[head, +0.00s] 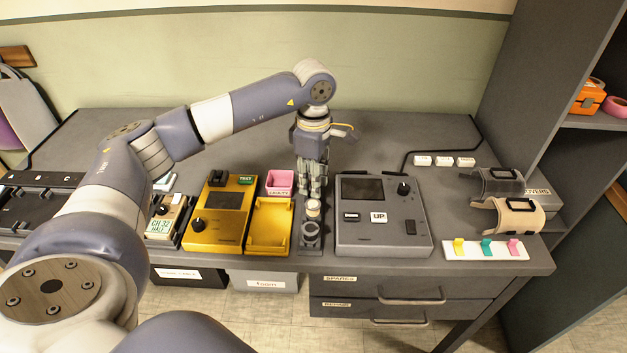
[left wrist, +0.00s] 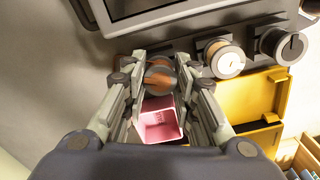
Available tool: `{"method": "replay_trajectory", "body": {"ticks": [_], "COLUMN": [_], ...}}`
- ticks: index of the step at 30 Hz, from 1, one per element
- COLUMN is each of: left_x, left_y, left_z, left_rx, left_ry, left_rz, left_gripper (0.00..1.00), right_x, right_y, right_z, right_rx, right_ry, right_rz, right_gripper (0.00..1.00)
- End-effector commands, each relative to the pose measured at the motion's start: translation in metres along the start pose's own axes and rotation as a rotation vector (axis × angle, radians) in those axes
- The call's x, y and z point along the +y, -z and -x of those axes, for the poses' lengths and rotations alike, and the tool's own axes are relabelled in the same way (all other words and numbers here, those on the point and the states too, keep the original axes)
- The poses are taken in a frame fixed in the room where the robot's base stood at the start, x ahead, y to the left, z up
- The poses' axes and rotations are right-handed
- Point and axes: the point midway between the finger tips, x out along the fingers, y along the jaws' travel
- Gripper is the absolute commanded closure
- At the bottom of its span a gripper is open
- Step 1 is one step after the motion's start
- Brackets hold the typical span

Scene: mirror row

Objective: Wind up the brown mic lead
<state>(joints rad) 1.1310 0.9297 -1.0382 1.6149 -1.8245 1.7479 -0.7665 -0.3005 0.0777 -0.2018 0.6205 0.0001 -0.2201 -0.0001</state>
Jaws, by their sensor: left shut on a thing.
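My left gripper (head: 313,192) points down over the far end of a narrow dark stand (head: 306,252) in the head view. In the left wrist view its fingers (left wrist: 158,82) are closed around a round reel (left wrist: 160,76) with brown on it, which I take to be the brown mic lead. This reel is hidden by the fingers in the head view. A pale-topped reel (head: 312,208) stands just in front of the gripper and also shows in the left wrist view (left wrist: 225,58). A dark round piece (head: 310,230) is nearest the front. My right gripper is out of view.
A pink bin (head: 280,180), a yellow tray (head: 269,226) and a yellow device (head: 222,205) stand close left of the stand. A grey device (head: 381,240) stands close right. Two curved covers (head: 512,216) and coloured tabs (head: 486,249) lie farther right.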

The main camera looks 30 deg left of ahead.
Motion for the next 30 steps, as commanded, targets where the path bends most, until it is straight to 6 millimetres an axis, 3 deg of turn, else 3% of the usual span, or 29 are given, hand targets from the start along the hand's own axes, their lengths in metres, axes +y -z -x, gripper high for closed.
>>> {"method": "replay_trajectory", "body": {"ticks": [30], "left_x": [0.0], "left_y": [0.0], "left_z": [-0.001], "left_rx": [0.0], "left_ry": [0.001], "left_rz": [-1.147], "left_gripper": [0.83], "right_x": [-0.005], "right_y": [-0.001], "right_z": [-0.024], "right_rx": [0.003], "right_ry": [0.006], "right_rz": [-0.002], "right_gripper": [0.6]}}
